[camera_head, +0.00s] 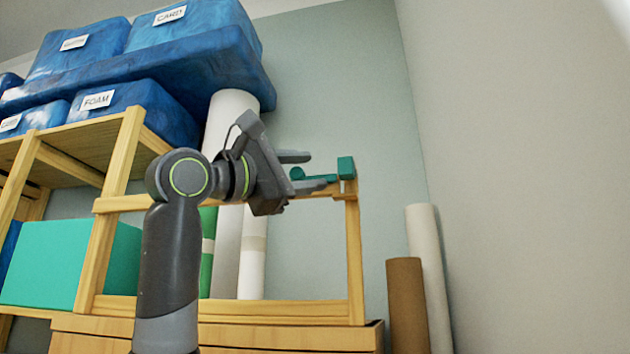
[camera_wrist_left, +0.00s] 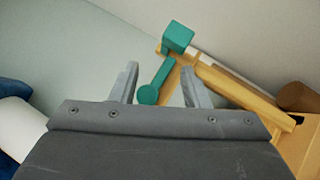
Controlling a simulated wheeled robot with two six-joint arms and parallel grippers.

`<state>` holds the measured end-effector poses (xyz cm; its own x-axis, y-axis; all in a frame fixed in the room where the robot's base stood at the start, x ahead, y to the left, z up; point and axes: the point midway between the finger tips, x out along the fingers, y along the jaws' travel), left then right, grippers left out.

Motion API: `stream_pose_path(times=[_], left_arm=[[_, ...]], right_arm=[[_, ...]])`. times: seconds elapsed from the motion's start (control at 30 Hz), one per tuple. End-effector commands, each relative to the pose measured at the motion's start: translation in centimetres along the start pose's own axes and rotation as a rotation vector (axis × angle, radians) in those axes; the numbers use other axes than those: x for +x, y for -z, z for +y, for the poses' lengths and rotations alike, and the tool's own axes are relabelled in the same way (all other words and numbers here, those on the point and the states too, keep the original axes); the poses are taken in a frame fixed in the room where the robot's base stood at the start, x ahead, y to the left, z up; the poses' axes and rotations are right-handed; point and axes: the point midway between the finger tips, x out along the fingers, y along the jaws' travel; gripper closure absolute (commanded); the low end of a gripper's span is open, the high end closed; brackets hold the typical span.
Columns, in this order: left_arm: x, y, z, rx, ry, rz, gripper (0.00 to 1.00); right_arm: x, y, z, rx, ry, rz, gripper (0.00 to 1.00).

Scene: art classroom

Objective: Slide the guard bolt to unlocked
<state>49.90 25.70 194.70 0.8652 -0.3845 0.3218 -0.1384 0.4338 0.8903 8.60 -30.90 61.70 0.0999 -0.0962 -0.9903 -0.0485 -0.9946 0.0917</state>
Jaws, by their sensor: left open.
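The guard bolt (camera_head: 318,178) is a teal bar with a round knob at its left end, on the wooden guard rail (camera_head: 340,193). A teal block (camera_head: 346,167) sits at the rail's right end by the post. My left gripper (camera_head: 309,171) is open, with one finger above the bolt and one below in the head view. In the left wrist view the bolt's round knob (camera_wrist_left: 148,95) shows between the fingertips of my left gripper (camera_wrist_left: 158,85), apart from both. The teal block (camera_wrist_left: 178,37) is beyond it. My right gripper is not in view.
A wooden shelf (camera_head: 122,160) with blue bins (camera_head: 150,105) stands at the left. White rolls (camera_head: 228,112) and a green roll (camera_head: 207,255) stand behind my arm. A brown roll (camera_head: 407,300) and a white roll (camera_head: 427,270) lean by the right wall. The wall right of the post is bare.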

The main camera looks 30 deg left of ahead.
Motion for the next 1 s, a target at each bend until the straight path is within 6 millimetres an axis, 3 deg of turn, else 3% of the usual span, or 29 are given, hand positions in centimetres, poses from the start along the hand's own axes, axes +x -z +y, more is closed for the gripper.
stream_pose_path(times=[1.0], left_arm=[[-7.3, 0.1, -0.1, 0.0, -0.001, 0.0, 0.58]], right_arm=[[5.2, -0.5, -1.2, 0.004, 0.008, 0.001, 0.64]])
